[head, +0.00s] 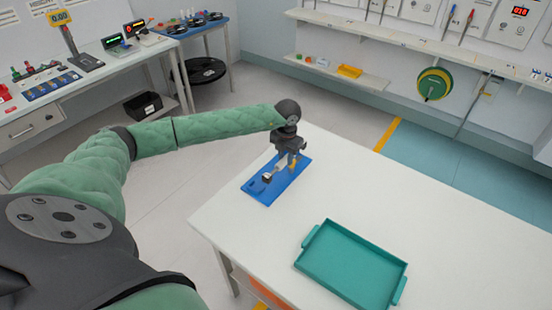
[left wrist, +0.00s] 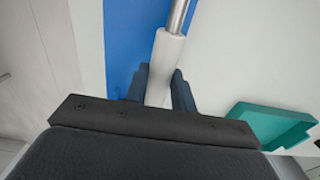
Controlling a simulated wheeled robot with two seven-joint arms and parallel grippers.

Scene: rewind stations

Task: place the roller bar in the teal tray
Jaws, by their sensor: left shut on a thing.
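The roller bar, a white sleeve with a metal shaft, shows in the left wrist view (left wrist: 167,55) between my left gripper's fingers (left wrist: 159,88). In the head view my left gripper (head: 289,160) points down over the blue board (head: 290,184), shut on the roller bar (head: 282,166). The bar lies along the board; I cannot tell whether it is lifted clear of it. The teal tray (head: 350,264) is empty on the white table, to the right of the board and nearer; its corner also shows in the left wrist view (left wrist: 270,125). My right gripper is not in view.
The white table (head: 255,245) is clear between the board and the tray. A side bench (head: 110,65) with devices stands at the left, apart from this table.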

